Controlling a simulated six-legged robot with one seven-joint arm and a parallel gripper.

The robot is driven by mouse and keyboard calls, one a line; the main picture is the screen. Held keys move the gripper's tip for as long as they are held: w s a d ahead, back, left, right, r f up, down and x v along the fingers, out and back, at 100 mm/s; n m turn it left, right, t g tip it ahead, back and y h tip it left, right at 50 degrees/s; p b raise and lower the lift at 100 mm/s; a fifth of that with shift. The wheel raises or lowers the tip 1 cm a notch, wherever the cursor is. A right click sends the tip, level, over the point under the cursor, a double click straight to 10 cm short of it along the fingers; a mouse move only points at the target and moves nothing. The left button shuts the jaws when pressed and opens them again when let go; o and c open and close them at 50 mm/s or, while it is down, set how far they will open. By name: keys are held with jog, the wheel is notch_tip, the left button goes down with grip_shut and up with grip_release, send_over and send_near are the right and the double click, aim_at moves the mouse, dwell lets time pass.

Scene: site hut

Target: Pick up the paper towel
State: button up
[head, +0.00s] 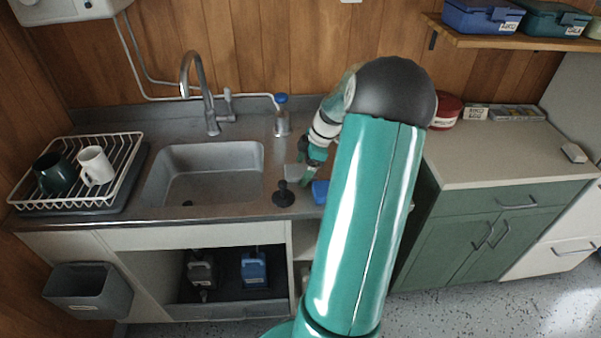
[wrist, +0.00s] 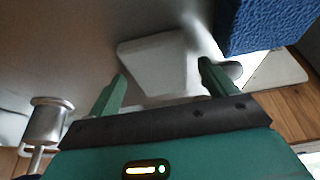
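A pale, flat, folded-looking piece, which I take to be the paper towel (wrist: 155,62), lies on the grey counter in the wrist view. In the head view a small pale patch of it (head: 293,171) shows beside my gripper. My gripper (head: 306,180) points down at the counter right of the sink, partly hidden behind my own arm. In the wrist view my gripper (wrist: 163,72) is open. Its two green fingers are apart, and the pale piece shows between and beyond their tips. I cannot tell whether they touch it.
A blue textured block (wrist: 268,22) is close beside the right finger; it also shows in the head view (head: 320,190). A black plunger-like thing (head: 284,196) stands at the counter's front edge. A blue-capped bottle (head: 282,118) stands behind. The sink (head: 206,172) is to the left.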

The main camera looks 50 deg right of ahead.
aim_at(304, 171)
jog(key=c, duration=1)
jog(key=shift+r, duration=0.1)
notch_tip(304, 171, up, 10)
jog(key=shift+f, duration=0.1)
jog(key=shift+o, duration=0.7)
jog(key=shift+a, duration=0.1)
